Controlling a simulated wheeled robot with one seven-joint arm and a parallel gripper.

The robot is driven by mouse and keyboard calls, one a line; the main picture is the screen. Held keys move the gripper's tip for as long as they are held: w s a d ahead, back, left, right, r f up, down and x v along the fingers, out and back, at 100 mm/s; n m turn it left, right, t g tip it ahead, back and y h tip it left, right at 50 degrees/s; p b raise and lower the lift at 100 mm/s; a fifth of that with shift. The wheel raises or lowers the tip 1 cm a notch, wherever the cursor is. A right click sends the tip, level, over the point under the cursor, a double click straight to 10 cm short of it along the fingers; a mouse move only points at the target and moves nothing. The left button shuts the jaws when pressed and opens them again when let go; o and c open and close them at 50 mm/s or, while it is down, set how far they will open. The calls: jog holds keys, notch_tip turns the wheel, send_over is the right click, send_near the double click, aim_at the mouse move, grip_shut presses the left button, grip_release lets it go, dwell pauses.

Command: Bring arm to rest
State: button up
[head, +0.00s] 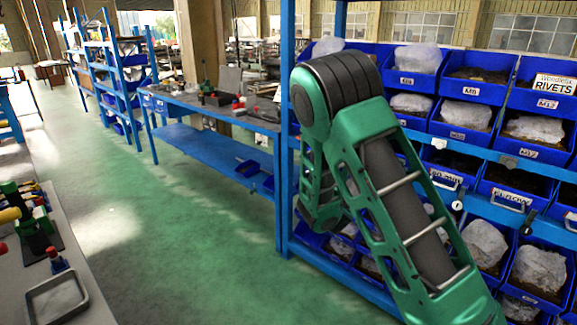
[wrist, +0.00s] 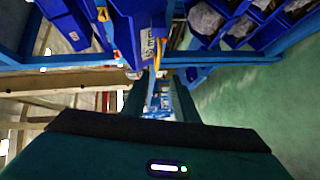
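My green arm with its black elbow rises at the centre right of the head view, folded, with a further green link hanging behind the upper one. The end of the arm is hidden there. In the wrist view, my gripper (wrist: 160,78) has two dark fingers standing apart with a gap between them. Background shows through the gap, and I see nothing held. The wrist picture is turned, so directions in it are unclear.
A rack of blue bins (head: 470,90) holding bagged parts stands close behind and beside my arm. A blue workbench (head: 220,110) with tools is farther back. A grey table (head: 60,275) with a metal tray is at left. The green floor (head: 150,240) between is clear.

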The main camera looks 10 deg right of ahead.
jog(key=s+d+r+m+g+h, duration=0.2)
jog(key=s+d+m+g+h, duration=0.35)
jog(key=d, duration=0.75)
jog(key=s+d+m+g+y, duration=0.1)
jog(key=s+d+m+g, duration=0.2)
jog(key=s, duration=0.5)
jog(key=s+d+m+g+y, duration=0.1)
jog(key=s+d+m, duration=0.35)
jog(key=s, duration=0.35)
jog(key=s+a+r+m+g+y, duration=0.1)
jog(key=s+a+m+g+y, duration=0.1)
jog(key=s, duration=0.8)
jog(key=s+a+r+m+g+y, duration=0.1)
jog(key=s+a+m+g+y, duration=0.1)
jog(key=s, duration=0.8)
jog(key=s+a+r+m+g+y, duration=0.2)
jog(key=s+a+m+g, duration=0.1)
jog(key=s, duration=0.8)
jog(key=shift+a+m, duration=0.5)
jog(key=shift+a, duration=0.7)
